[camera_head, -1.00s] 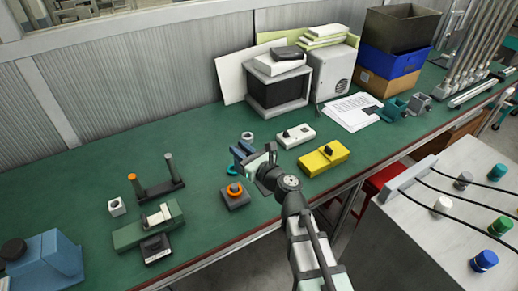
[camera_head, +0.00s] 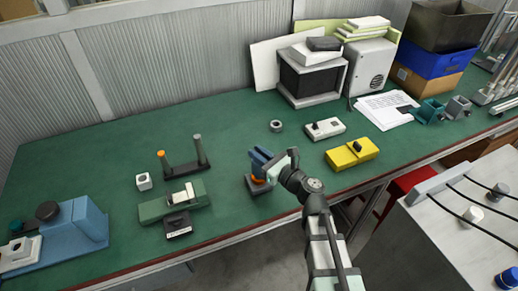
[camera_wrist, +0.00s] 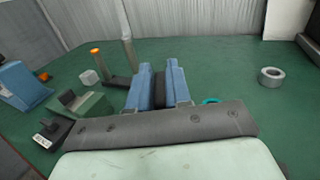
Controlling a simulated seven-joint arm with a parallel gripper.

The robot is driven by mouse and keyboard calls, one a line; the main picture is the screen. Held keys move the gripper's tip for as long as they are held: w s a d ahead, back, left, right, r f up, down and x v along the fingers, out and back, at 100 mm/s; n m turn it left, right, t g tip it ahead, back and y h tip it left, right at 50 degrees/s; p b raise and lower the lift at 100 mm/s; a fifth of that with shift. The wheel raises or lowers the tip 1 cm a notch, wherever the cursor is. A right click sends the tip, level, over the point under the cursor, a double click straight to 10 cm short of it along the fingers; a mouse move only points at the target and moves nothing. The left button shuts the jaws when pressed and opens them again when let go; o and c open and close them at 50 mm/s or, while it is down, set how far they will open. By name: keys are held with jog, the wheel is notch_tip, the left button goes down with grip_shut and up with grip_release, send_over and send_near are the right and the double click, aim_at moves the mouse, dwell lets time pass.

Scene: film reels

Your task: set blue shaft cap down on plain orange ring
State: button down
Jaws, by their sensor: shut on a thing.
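My gripper (camera_head: 256,168) points down directly above an orange ring (camera_head: 258,181) on a dark square base (camera_head: 262,189). Its blue fingers, also seen in the wrist view (camera_wrist: 160,88), are shut with a narrow dark gap between them. The blue shaft cap is hidden between the fingertips and I cannot make out its shape. I cannot tell whether it touches the ring. The ring is mostly covered by the gripper in the head view and hidden in the wrist view. Another orange piece (camera_head: 161,153) tops the left post of a dark two-post stand (camera_head: 185,173).
A teal ring (camera_wrist: 210,101) lies beside the gripper. A grey ring (camera_head: 276,126), white box (camera_head: 325,128) and yellow box (camera_head: 352,153) stand to the right. A green device (camera_head: 170,203) and white nut-like block (camera_head: 144,181) are at left. Green table is bare between them.

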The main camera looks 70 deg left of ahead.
jog(key=shift+f, duration=0.55)
jog(key=shift+f, duration=0.5)
dwell(1.1)
jog(key=c, duration=1.3)
grip_release()
jog(key=shift+c, duration=0.2)
jog(key=v, duration=1.1)
